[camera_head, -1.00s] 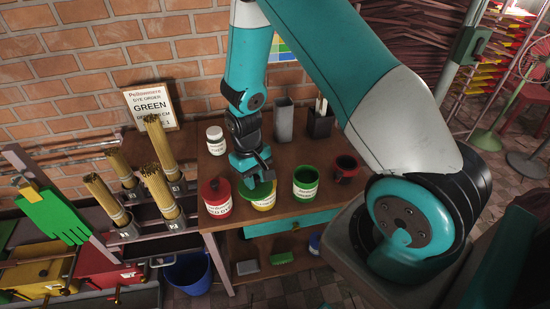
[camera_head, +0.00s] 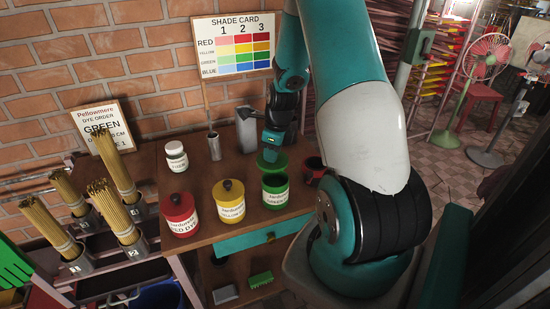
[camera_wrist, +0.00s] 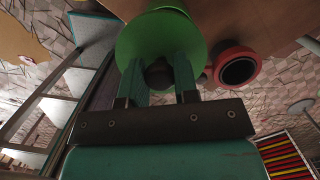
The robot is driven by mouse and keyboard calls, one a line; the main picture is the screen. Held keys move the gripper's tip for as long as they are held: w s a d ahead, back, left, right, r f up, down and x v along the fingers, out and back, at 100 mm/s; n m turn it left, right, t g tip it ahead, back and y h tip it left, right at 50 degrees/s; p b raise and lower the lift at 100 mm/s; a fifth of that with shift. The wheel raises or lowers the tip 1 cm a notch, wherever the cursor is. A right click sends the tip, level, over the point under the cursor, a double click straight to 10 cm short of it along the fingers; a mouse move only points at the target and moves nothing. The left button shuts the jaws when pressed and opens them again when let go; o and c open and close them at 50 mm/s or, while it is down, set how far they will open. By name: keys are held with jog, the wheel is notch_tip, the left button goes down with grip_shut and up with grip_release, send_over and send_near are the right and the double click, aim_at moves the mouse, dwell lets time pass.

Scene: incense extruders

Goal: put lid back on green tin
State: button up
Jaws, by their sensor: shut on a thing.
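My gripper (camera_head: 273,143) points down and is shut on the dark knob (camera_wrist: 158,73) of the green lid. The green lid (camera_head: 271,162) is held level, a little above and behind the rim of the green tin in the head view. It also shows in the wrist view (camera_wrist: 160,38) between my fingertips. The green tin (camera_head: 275,195) stands upright and open on the wooden table, with a white label. The lid and tin look apart, but the exact gap is hard to judge.
A yellow tin (camera_head: 228,203) and a red tin (camera_head: 180,215), both lidded, stand to the left. A red-rimmed dark pot (camera_head: 313,172) stands close on the right. A white jar (camera_head: 176,157), a small grey vase (camera_head: 214,147) and a tall grey container (camera_head: 246,130) are behind.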

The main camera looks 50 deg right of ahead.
jog(key=shift+s+d+f+m, duration=0.1)
jog(key=shift+s+d+m, duration=0.15)
jog(key=shift+d+m, duration=0.3)
jog(key=shift+a+f, duration=0.1)
jog(key=shift+f+b, duration=2.7)
jog(key=shift+f, duration=0.35)
jog(key=shift+r+p, duration=0.1)
jog(key=shift+p, duration=0.3)
jog(key=shift+f, duration=0.2)
jog(key=o, duration=1.5)
jog(key=shift+c, duration=0.2)
